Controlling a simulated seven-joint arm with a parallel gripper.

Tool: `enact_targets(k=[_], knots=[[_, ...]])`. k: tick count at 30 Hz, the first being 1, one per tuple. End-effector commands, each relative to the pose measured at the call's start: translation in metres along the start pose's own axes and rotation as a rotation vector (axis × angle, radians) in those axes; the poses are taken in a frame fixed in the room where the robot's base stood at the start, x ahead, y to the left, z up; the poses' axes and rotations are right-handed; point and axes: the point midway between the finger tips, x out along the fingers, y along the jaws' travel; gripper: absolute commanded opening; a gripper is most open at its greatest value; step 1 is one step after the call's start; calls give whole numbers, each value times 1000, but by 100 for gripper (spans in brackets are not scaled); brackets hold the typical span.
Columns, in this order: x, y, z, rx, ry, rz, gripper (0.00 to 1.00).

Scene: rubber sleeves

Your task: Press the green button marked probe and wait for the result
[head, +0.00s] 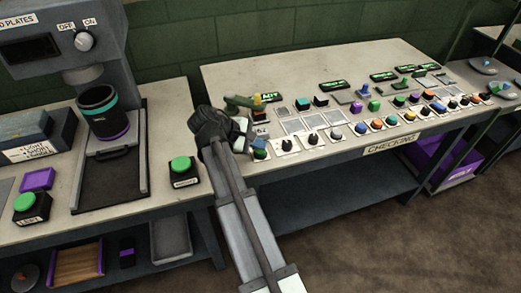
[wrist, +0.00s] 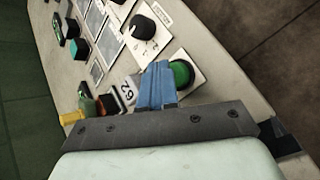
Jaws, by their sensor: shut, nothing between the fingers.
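A round green button (wrist: 181,73) on a white plate sits at the near-left edge of the checking bench; it also shows in the head view (head: 260,154), just right of my gripper. Its marking is not readable. My gripper's blue fingers (wrist: 158,84) are together and empty, over the left edge of the green button in the wrist view. I cannot tell whether they touch it. In the head view my dark wrist partly hides the gripper.
A black knob (wrist: 144,26) is beside the button. The checking bench (head: 300,60) holds several more knobs, coloured buttons and lit green signs. Two other green buttons (head: 182,165) (head: 25,201) stand on the left bench, with a machine (head: 70,40) holding a dark cup.

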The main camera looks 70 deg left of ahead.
Motion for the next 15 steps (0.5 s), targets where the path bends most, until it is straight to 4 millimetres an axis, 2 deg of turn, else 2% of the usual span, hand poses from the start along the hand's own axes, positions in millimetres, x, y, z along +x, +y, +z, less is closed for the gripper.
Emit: enact_targets(k=[15], knots=[[3,-2,-2,0,0,0,0]])
